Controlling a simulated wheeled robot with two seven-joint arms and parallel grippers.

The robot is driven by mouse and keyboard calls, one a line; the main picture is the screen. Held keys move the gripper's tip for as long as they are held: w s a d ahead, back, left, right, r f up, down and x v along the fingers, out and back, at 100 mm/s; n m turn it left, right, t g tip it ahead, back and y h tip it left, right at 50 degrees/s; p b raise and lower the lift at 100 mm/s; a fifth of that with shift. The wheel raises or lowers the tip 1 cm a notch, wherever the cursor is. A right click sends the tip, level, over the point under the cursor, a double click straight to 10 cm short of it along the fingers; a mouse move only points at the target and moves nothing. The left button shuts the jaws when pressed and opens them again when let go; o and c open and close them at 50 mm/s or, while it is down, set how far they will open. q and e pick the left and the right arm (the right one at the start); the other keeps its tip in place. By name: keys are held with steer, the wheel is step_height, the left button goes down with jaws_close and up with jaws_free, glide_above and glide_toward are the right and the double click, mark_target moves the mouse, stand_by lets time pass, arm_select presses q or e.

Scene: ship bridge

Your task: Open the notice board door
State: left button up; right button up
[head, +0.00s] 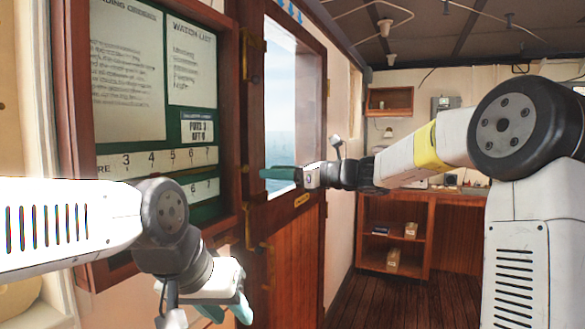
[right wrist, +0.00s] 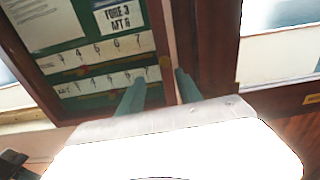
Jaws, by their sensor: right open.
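The notice board (head: 232,150) is a wooden-framed case on the left wall with white papers and number strips on green backing; it also shows in the right wrist view (right wrist: 155,25). Its door looks closed, though a clear pane is hard to make out. My right gripper (head: 264,173) is beside the board's right frame edge. In the right wrist view its teal fingers (right wrist: 160,80) are apart, one on each side of the frame edge in the picture; I cannot tell whether they touch it. My left gripper (head: 228,309) is low in front of the board, fingers apart and empty.
A wooden door (head: 294,240) with a window and brass fittings stands just right of the board. A wooden shelf unit (head: 393,235) with small boxes is at the back. The dark plank floor (head: 365,300) between is clear.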

mark_target(247, 168)
steer(key=x, duration=0.3)
steer(key=w+x, duration=0.1)
steer(key=x, duration=0.3)
steer(key=shift+a+r, duration=0.15)
steer(key=shift+r, duration=0.05)
jaws_close()
stand_by(1.3)
